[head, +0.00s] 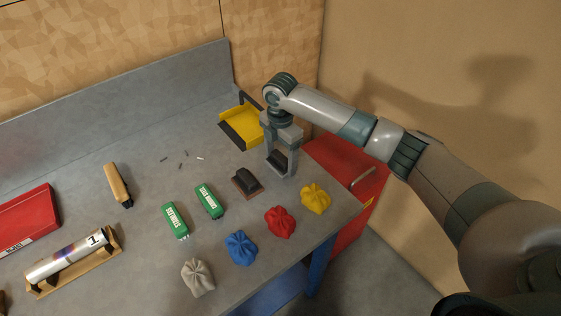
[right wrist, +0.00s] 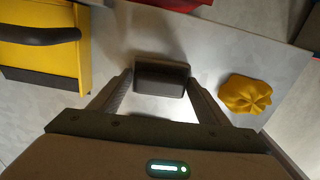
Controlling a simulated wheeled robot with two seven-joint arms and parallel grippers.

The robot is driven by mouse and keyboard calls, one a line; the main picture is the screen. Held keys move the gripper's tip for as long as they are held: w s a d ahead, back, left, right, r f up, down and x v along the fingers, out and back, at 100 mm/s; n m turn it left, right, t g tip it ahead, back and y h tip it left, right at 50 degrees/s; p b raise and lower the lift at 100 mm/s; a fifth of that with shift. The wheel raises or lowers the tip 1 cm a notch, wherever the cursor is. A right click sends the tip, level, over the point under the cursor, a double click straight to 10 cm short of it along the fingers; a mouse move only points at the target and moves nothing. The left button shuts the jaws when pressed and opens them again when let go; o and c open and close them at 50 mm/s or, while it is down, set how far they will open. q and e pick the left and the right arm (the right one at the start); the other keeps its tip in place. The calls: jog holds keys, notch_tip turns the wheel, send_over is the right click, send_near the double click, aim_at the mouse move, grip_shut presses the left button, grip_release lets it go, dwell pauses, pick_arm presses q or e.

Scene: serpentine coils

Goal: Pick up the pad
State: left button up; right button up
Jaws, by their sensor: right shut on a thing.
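The pad (head: 277,160) is a small dark grey block between the fingers of my right gripper (head: 282,168), toward the right end of the grey workbench. It also shows in the right wrist view (right wrist: 162,80), across the gap between both fingertips (right wrist: 162,84). My right gripper is shut on it, its fingers pointing down. I cannot tell whether the pad is clear of the bench top. My left gripper is not in view.
A dark block on a brown base (head: 246,182) lies close to the left. A yellow dustpan (head: 243,126) is behind. Yellow (head: 315,197), red (head: 280,222), blue (head: 241,247) and grey cloths (head: 198,277) line the front edge.

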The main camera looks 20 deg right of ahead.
aim_at(281, 156)
jog(key=shift+r+b, duration=0.55)
jog(key=shift+r, duration=0.3)
notch_tip(281, 156, up, 2)
jog(key=shift+d+r+b, duration=0.1)
jog(key=shift+r+b, duration=0.1)
jog(key=shift+b, duration=0.4)
jog(key=s+d+r+b, duration=0.3)
jog(key=s+d+r, duration=0.4)
jog(key=s, duration=0.2)
jog(key=o, duration=0.4)
jog(key=shift+s, duration=0.1)
jog(key=shift+c, duration=1.3)
